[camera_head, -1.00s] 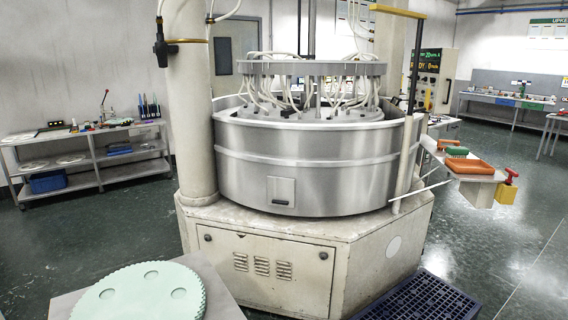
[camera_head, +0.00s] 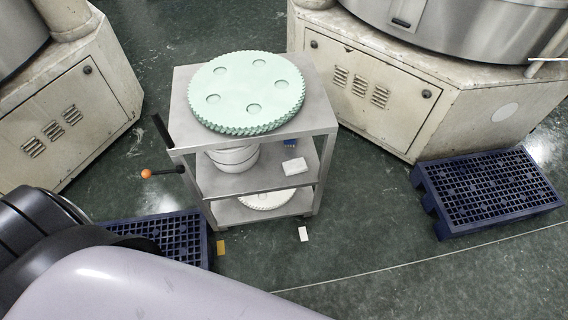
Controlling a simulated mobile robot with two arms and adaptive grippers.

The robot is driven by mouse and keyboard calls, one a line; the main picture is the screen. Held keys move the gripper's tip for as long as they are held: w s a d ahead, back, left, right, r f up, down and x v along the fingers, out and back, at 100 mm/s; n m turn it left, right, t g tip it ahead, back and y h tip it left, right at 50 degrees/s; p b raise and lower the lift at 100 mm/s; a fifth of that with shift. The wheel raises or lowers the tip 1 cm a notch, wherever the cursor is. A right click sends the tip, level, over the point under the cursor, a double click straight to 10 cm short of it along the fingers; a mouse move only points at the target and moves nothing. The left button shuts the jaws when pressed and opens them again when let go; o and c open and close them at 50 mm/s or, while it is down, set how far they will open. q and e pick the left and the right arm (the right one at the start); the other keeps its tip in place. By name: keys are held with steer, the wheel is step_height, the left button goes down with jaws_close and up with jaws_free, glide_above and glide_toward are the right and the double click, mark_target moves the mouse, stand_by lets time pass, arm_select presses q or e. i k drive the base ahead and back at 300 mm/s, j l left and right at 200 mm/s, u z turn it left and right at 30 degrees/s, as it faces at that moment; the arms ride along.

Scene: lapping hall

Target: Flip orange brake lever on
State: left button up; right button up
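The brake lever is a short dark rod with an orange ball knob (camera_head: 147,173) in the head view. It sticks out to the left from the left side of a grey metal cart (camera_head: 318,118), at about the height of the middle shelf. The lever looks roughly level. A black handle (camera_head: 162,131) rises above it at the cart's top left corner. Parts of my own body fill the lower left, below the lever and apart from it in the picture. Neither gripper is in view.
Mint-green toothed discs (camera_head: 246,92) lie on the cart top. White round items (camera_head: 235,158) and a white block (camera_head: 295,166) are on the middle shelf. Blue pallets lie left (camera_head: 160,232) and right (camera_head: 490,190). Machine bases stand behind.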

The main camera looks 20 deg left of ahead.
mark_target(147, 173)
steer(key=u, duration=1.9)
